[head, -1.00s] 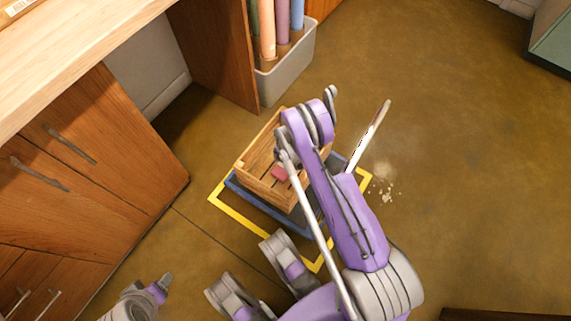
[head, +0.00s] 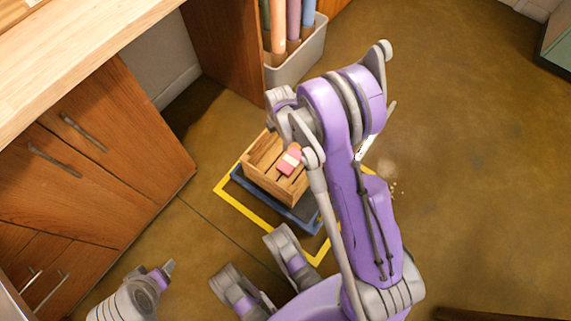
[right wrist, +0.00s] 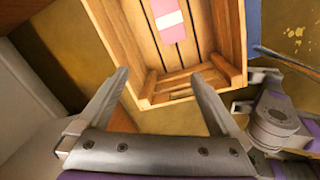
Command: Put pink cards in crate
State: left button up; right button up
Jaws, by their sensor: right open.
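I see no other pink card. My right gripper (right wrist: 158,76) is open and empty, with the crate (right wrist: 205,82) beyond its fingers and the card farther off. In the head view my right arm covers the crate's right side. My left gripper (head: 168,268) is at the lower left, away from the crate, and its jaw is too small to read.
The crate rests on a blue base (head: 302,216) inside a yellow floor outline (head: 232,207). A grey bin (head: 297,62) with coloured rolls stands behind. Wooden cabinets (head: 105,165) and a counter (head: 75,50) are at the left. Open floor (head: 475,150) lies to the right.

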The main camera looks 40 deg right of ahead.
jog(key=s+a+r+m+t, duration=0.1)
jog(key=s+a+r+m, duration=0.3)
jog(key=r, duration=0.4)
jog(key=s+a+r+m+t, duration=0.1)
jog(key=s+a+r+m, duration=0.35)
jog(key=r, duration=0.25)
jog(key=s+a+r+m, duration=0.2)
jog(key=s+m, duration=0.2)
jog(key=s, duration=0.2)
jog(key=s+a+r+m+t, duration=0.1)
jog(key=s+a+m, duration=0.1)
jog(key=s, duration=0.3)
jog(key=shift+s+a+r+m, duration=0.25)
jog(key=shift+s+r+m, duration=0.15)
jog(key=shift+m, duration=0.45)
